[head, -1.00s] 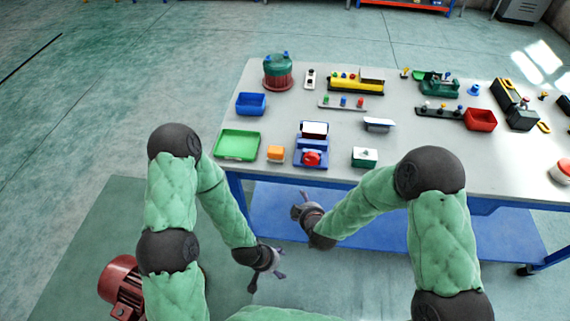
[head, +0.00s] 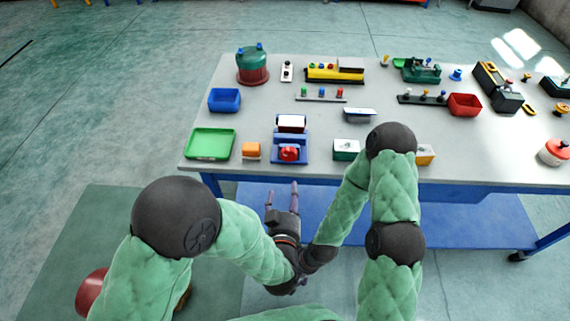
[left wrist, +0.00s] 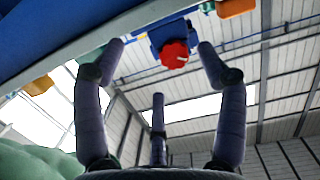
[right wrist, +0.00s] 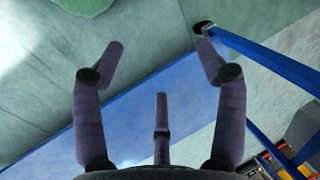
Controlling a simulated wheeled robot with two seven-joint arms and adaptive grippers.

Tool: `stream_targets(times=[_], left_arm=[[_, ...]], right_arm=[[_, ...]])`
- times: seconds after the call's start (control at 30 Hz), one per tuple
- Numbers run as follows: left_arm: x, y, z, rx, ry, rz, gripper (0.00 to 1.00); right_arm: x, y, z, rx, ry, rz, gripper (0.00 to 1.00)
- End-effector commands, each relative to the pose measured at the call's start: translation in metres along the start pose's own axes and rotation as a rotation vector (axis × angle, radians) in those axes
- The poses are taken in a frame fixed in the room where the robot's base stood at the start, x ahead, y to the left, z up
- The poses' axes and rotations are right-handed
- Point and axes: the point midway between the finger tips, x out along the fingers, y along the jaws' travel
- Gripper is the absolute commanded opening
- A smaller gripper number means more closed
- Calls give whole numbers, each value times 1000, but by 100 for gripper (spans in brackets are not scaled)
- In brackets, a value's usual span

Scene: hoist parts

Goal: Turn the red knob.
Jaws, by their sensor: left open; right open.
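The red knob (head: 289,154) sits on the front of a blue device (head: 290,142) with a white panel, near the table's front edge. My left gripper (head: 282,189) is open and empty, in front of and below the table edge, fingers pointing toward the device. In the left wrist view the knob (left wrist: 174,54) shows beyond and between the open fingers (left wrist: 160,50), apart from them. My right gripper is mostly hidden behind the left wrist in the head view. In the right wrist view its fingers (right wrist: 160,52) are open and empty, over floor and blue shelf.
A blue lower shelf (head: 440,223) lies under the tabletop. My two forearms are close together.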

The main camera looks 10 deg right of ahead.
Motion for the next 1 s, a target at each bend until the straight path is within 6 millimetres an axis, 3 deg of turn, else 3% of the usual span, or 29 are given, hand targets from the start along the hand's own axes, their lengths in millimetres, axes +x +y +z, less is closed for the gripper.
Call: stream_targets(times=[0.03, 0.2, 0.37, 0.8, 1.0], left_arm=[[-7, 11, -9, 8, 52, 12, 73], [-20, 25, -29, 20, 148, 18, 73], [-15, 26, -33, 21, 163, 15, 73], [56, 27, -43, 19, 161, 15, 73], [78, 28, -47, 20, 159, 17, 73]], right_arm=[[4, 4, 6, 25, -16, -2, 73], [7, 8, 16, 71, -45, -6, 73], [9, 9, 17, 79, -50, -6, 73], [28, 16, 17, 78, -49, -6, 73], [33, 17, 17, 77, -48, -6, 73]])
